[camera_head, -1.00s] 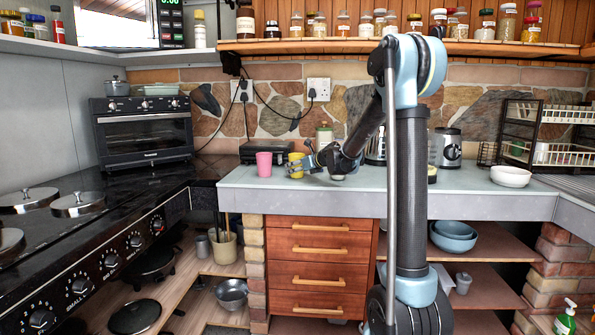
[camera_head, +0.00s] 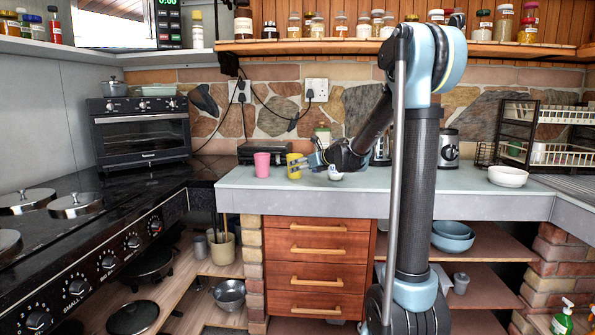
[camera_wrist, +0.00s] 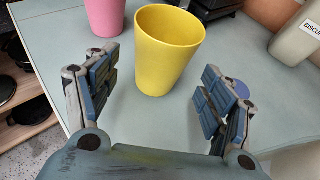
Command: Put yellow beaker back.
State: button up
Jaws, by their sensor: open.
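The yellow beaker (camera_head: 294,165) stands upright on the pale counter (camera_head: 225,180), just right of the pink beaker (camera_head: 262,164). In the wrist view the yellow beaker (camera_wrist: 165,50) is ahead of and between the two spread fingers, apart from both. My gripper (camera_wrist: 152,92) is open and empty. In the head view my gripper (camera_head: 304,164) is at the right side of the yellow beaker and partly overlaps it. The pink beaker also shows at the top left of the wrist view (camera_wrist: 105,15).
A biscuit canister (camera_wrist: 298,35) stands right of the beaker in the wrist view. A dark appliance (camera_head: 262,150) is behind the beakers. A white bowl (camera_head: 508,176) and a dish rack (camera_head: 540,135) are on the right. The counter's front edge is close to the beakers.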

jog(key=shift+v, duration=3.3)
jog(key=s+d+f+n+g+h, duration=0.2)
jog(key=s+d+f+n, duration=0.4)
jog(key=s, duration=0.8)
jog(key=s+d+f+n+g+h, duration=0.3)
jog(key=s+d+f+n, duration=0.4)
jog(key=s+n, duration=0.5)
jog(key=s+d+f+n+g+h, duration=0.3)
jog(key=s+d+f+n, duration=0.4)
jog(key=s, duration=1.1)
notch_tip(320, 180, down, 3)
jog(key=n+h, duration=0.1)
jog(key=n, duration=0.2)
jog(key=shift+s+r, duration=0.15)
jog(key=shift+s, duration=0.05)
